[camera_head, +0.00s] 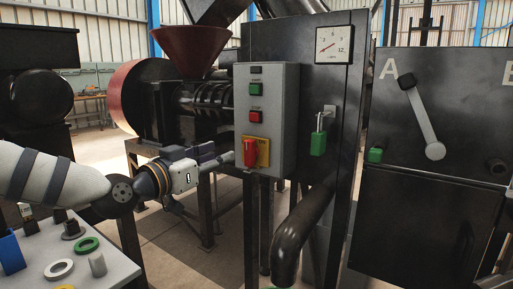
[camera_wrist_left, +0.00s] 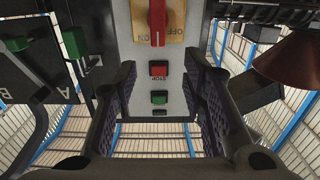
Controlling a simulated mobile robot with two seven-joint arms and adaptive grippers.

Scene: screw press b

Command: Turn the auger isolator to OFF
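The auger isolator is a red handle (camera_head: 249,150) on a yellow plate (camera_head: 263,153), low on the grey control box. The handle stands upright. In the left wrist view, which is upside down, the red handle (camera_wrist_left: 158,22) shows at the top edge on its yellow plate (camera_wrist_left: 176,24), marked OFF and ON. My left gripper (camera_head: 222,158) is just left of the isolator. In the left wrist view my left gripper (camera_wrist_left: 158,78) has its fingers spread, with nothing between them; the handle lies beyond the fingertips. My right gripper is not in view.
The grey control box (camera_head: 283,120) also carries a green button (camera_head: 256,89) and a red stop button (camera_head: 256,116). A dark pipe (camera_head: 295,235) bends below. A bench (camera_head: 105,262) with loose parts stands at lower left.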

